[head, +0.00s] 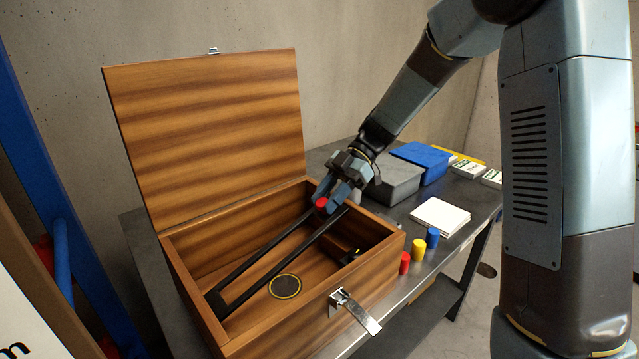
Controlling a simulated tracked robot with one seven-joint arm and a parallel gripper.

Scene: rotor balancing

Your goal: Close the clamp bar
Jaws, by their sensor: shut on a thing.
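The clamp bar (262,270) is a black frame with two long parallel arms inside an open wooden box (283,347). Its arms run from the box's near left up to a red grip (321,203) at the right end. My gripper (332,197) is at that end, with its fingers shut around the red grip. The fingers hide part of the grip and the bar's end. The bar's left end is low in the box and its right end is raised, so the bar is tilted. A dark round pad (285,286) with a yellow rim lies on the box floor.
The box lid (210,130) stands open at the back. A metal latch (355,310) hangs on the front wall. Red (404,263), yellow (419,250) and blue (432,238) cylinders stand right of the box. A white stack (440,216) and grey and blue cases (422,158) lie beyond.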

